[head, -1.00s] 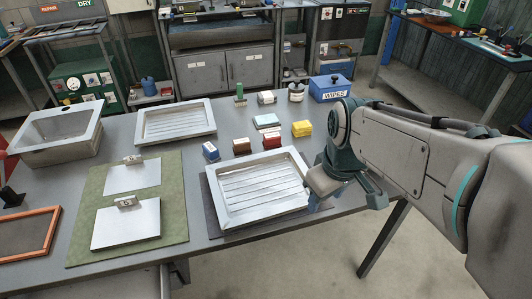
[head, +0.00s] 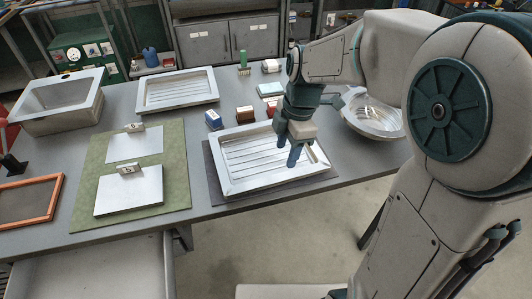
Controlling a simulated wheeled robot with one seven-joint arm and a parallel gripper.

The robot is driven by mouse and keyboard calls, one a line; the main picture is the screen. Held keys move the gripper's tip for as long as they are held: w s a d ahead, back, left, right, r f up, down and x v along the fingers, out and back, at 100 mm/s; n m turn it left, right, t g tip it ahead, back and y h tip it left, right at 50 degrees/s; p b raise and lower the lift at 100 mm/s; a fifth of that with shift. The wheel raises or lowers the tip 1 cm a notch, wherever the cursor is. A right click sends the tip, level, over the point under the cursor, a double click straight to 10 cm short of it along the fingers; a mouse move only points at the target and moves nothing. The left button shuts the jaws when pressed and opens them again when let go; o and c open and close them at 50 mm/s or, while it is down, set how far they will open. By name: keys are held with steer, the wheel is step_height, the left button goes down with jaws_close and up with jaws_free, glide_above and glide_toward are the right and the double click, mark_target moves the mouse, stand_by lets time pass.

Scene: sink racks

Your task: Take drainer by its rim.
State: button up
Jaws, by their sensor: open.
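A shallow silver ribbed drainer (head: 250,158) lies flat on a dark mat at the front of the table. A similar ribbed tray (head: 178,92) lies further back, left of it. My gripper (head: 288,148) points down over the right part of the front drainer, its fingers open. It hides part of that drainer's far rim and right side. Whether the fingers touch the drainer or stay above it cannot be told.
A round metal basin (head: 372,118) sits to the right, partly behind my arm. Small blue (head: 213,119) and red (head: 245,114) boxes stand just behind the drainer. A green mat (head: 178,150) with metal plates lies to its left, and a deep sink (head: 60,102) further left.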

mark_target(279, 177)
steer(key=f, duration=0.3)
steer(key=a+f, duration=0.1)
steer(key=f, duration=0.5)
steer(key=shift+a+f, duration=0.15)
steer(key=shift+f, duration=0.25)
jaws_close()
